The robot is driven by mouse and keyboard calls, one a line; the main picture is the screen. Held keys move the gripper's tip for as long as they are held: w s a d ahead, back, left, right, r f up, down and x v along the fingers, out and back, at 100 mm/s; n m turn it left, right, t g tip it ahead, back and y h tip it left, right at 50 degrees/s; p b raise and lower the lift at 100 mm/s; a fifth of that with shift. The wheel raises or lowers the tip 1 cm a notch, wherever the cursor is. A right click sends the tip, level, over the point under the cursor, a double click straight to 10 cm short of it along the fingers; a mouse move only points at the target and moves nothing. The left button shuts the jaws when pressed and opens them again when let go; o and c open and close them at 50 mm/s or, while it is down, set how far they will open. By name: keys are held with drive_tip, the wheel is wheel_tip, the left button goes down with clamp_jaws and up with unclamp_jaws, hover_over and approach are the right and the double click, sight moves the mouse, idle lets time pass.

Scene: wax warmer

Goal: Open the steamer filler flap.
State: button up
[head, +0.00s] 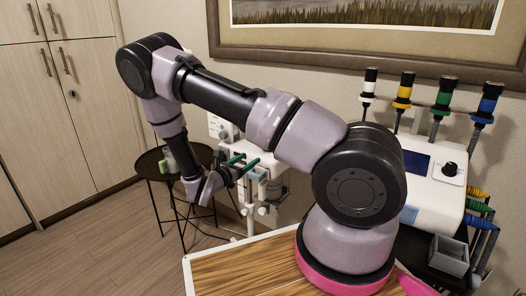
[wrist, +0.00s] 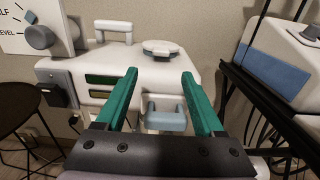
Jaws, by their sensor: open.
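The white steamer (wrist: 158,75) stands ahead of my gripper in the wrist view. A round, pale, flap-like lid (wrist: 160,47) lies flat on its top and looks shut; it is likely the filler flap. My gripper (wrist: 159,73) has two green fingers spread apart with nothing between them. In the picture, the lid shows just beyond the fingertips, between and above them; I see no contact. In the head view my gripper (head: 251,158) is beside the steamer (head: 272,187), partly covering it. The lid cannot be made out there.
A white handle (wrist: 113,27) stands on the steamer top, left of the lid. A panel with a grey knob (wrist: 40,37) is at far left. A blue-and-white unit (wrist: 283,55) with a dark rail is at right. A round black side table (head: 152,164) stands behind my gripper.

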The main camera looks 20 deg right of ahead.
drive_tip(key=x, duration=1)
clamp_jaws()
idle(1.2)
